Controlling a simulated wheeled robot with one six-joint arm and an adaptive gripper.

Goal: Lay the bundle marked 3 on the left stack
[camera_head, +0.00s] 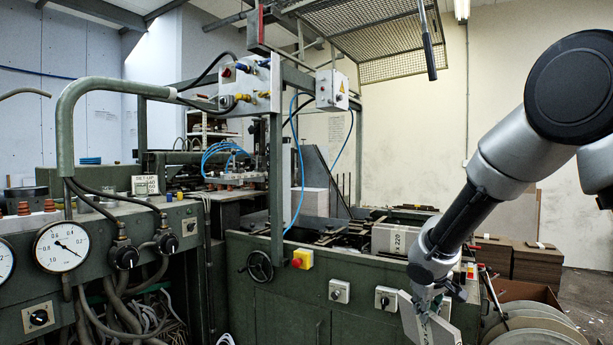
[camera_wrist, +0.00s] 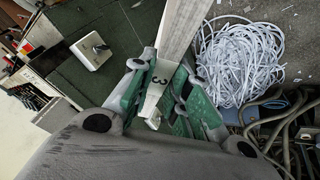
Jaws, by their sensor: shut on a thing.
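My gripper (camera_head: 428,304) hangs low in front of the green machine, at the lower right of the head view. In the wrist view its green fingers (camera_wrist: 160,88) are closed around a pale, flat, narrow-edged bundle (camera_wrist: 183,28). A white band marked 3 (camera_wrist: 158,76) lies across the bundle between the fingers. The bundle also shows in the head view as a tilted grey slab (camera_head: 440,330), cut by the lower edge. Two brown board stacks stand at the right, a left one (camera_head: 494,256) partly behind my arm and a right one (camera_head: 538,263).
The green machine (camera_head: 350,265) carries a pale block with a printed label (camera_head: 394,239) on top. A heap of white strips (camera_wrist: 240,62) and dark hoses (camera_wrist: 285,125) show in the wrist view.

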